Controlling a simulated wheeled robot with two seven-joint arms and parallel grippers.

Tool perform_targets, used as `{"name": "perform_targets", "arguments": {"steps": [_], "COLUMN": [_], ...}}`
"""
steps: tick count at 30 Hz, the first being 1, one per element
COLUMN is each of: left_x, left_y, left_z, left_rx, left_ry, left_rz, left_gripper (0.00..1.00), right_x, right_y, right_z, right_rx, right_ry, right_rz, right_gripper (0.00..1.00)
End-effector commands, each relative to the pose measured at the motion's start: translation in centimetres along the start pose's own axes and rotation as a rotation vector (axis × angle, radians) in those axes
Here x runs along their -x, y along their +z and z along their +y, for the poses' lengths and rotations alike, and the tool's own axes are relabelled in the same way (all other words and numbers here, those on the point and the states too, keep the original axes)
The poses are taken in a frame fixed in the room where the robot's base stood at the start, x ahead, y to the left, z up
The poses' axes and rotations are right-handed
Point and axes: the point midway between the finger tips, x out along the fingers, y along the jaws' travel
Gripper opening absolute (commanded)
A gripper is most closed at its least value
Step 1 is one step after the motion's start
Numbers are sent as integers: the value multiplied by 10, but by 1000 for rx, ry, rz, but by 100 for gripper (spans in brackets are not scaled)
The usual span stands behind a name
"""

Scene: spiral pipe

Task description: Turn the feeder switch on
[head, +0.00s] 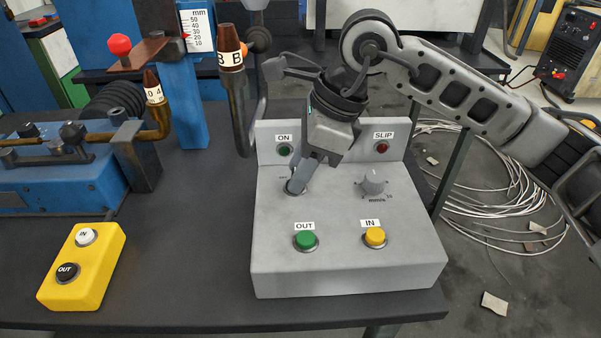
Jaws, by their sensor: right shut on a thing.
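The grey control box (340,262) stands on the dark table. The feeder switch (293,190) is at the left of its sloped top, below the ON label, and is largely hidden by my right gripper. My right gripper (302,178) reaches down from above, its fingers shut on the switch. The switch's exact angle cannot be told. The green lamp (284,150) under ON looks dark. My left gripper is not in view.
The box also carries a grey knob (373,183), a green OUT button (306,240), a yellow IN button (375,237) and a red SLIP lamp (382,148). A yellow two-button box (92,268) lies left. Blue machinery (60,180) stands behind it. Table between is clear.

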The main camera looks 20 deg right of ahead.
Motion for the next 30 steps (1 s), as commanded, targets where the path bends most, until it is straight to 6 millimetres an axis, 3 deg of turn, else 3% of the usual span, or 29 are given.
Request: {"name": "perform_targets", "arguments": {"steps": [15, 30], "left_x": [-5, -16], "left_y": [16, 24], "left_z": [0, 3], "left_rx": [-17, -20], "left_ry": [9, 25], "left_rz": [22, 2], "left_gripper": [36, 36], "right_x": [-1, 0], "right_y": [0, 1], "right_z": [3, 4], "right_rx": [-388, -523], "right_ry": [-165, -218], "right_rz": [-1, 1], "right_gripper": [10, 10]}}
